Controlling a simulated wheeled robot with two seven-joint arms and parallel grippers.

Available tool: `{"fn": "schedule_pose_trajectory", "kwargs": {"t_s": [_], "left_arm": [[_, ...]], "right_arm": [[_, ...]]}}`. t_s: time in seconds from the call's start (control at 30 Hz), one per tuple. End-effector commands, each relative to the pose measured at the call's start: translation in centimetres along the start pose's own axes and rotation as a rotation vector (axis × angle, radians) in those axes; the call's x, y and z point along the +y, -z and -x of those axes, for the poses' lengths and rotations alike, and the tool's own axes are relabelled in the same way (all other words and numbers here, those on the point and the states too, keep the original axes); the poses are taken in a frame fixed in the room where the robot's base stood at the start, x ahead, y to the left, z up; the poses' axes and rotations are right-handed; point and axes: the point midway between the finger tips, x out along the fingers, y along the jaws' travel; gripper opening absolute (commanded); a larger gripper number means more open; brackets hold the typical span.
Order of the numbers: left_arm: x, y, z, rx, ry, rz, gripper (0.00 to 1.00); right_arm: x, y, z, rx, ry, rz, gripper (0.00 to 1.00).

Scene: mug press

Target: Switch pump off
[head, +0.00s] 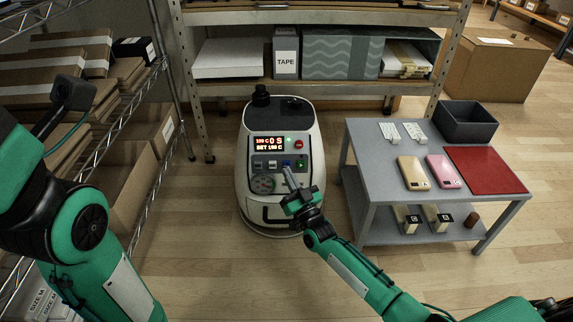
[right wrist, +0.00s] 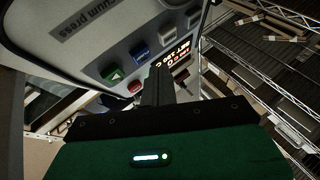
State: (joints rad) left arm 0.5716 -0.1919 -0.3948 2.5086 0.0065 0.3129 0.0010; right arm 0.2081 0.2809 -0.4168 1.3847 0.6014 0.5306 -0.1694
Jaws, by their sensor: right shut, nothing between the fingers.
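The vacuum press (head: 250,210) is a white and grey machine standing on the floor. Its lit display (head: 269,143) reads about 199 C, 0 S, SET 198 C.
A grey table (head: 360,150) with phones, a red mat and a dark bin stands at right. Shelving (head: 230,88) is behind, a wire rack with boxes at left. Floor before the press is clear.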

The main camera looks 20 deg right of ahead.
Motion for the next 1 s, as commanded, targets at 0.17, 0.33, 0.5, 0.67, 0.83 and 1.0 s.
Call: {"fn": "schedule_pose_trajectory", "kwargs": {"t_s": [0.17,0.33,0.5,0.67,0.83,1.0], "left_arm": [[-0.1,-0.5,-2.1,0.001,-0.001,0.001,0.0],[-0.2,-0.9,-3.4,0.002,-0.001,0.001,0.0],[-0.2,-1.2,-4.4,0.002,-0.001,0.001,0.0],[-0.2,-1.2,-4.5,0.002,-0.002,0.001,0.0],[-0.2,-1.2,-4.5,0.002,-0.002,0.001,0.0],[-0.2,-1.2,-4.5,0.002,-0.002,0.001,0.0]], "right_arm": [[-1.0,1.4,1.1,-0.001,-0.001,-0.002,0.0],[-1.9,2.2,2.3,-0.001,0.0,-0.002,0.0],[-2.6,2.9,3.4,0.0,0.0,-0.002,0.0],[-2.9,3.0,3.8,0.0,0.0,-0.001,0.0],[-2.8,2.9,3.8,0.0,0.0,-0.001,0.0],[-2.8,2.9,3.8,0.0,0.0,-0.001,0.0]]}}
